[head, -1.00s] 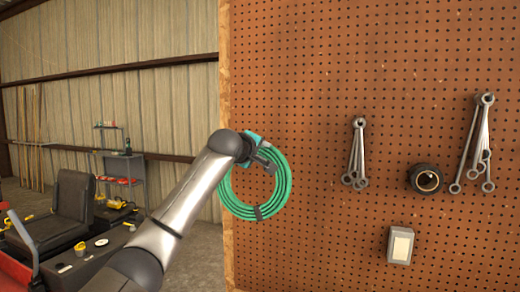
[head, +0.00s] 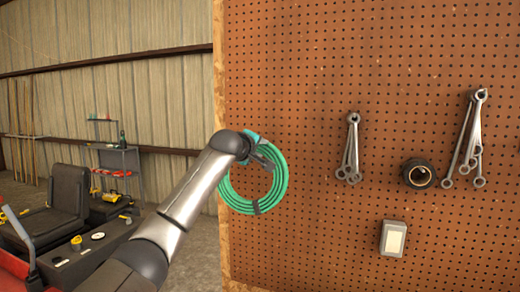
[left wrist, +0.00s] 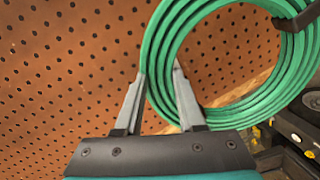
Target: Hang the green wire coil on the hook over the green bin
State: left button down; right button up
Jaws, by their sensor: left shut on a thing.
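The green wire coil (head: 272,200) hangs from my left gripper (head: 264,158) in front of the left part of the pegboard, with a dark band around its lower side. In the left wrist view the two fingers (left wrist: 157,95) are shut on the near side of the coil (left wrist: 155,50). The pegboard lies behind the coil there, and a gap between them cannot be judged. No green bin and no empty hook can be made out. My right gripper is not in view.
The brown pegboard (head: 310,75) fills the right side. Wrenches (head: 349,150), more wrenches (head: 470,140), a black roll (head: 418,173) and a light grey box (head: 394,238) are on it. A vehicle seat (head: 62,205) and a shelf (head: 122,165) stand at the left.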

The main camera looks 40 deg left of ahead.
pick_arm(q)
jog(key=shift+r, duration=0.1)
jog(key=shift+c, duration=2.1)
grip_release()
jog(key=shift+f, duration=0.25)
jog(key=shift+b+v, duration=0.35)
jog(key=shift+v, duration=0.45)
jog(key=b+v, duration=0.4)
jog(key=v, duration=1)
jog(key=shift+w+r, duration=0.1)
